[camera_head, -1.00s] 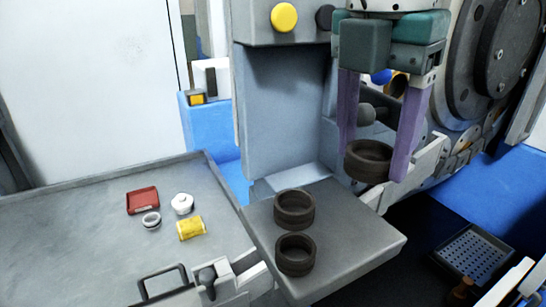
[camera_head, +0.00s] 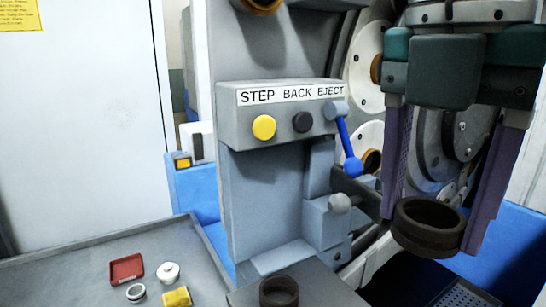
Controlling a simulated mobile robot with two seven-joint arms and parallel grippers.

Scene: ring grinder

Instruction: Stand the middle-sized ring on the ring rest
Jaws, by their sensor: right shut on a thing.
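My right gripper (camera_head: 430,230) hangs at the right of the head view, its two purple fingers pointing down. It is shut on a dark brown ring (camera_head: 424,246), held in the air with its opening facing up. Another dark ring (camera_head: 278,292) stands on the grey shelf (camera_head: 325,290) at the bottom, cut by the frame edge. I cannot tell by size which ring is the middle one. I cannot clearly make out the ring rest. My left gripper is not in view.
A control box (camera_head: 285,110) reads STEP BACK EJECT, with a yellow button (camera_head: 264,127), a black button (camera_head: 303,122) and a blue lever (camera_head: 346,146). Grinder discs stand behind my right gripper. A grey table (camera_head: 60,275) at lower left holds small items. A dark perforated tray (camera_head: 462,294) lies lower right.

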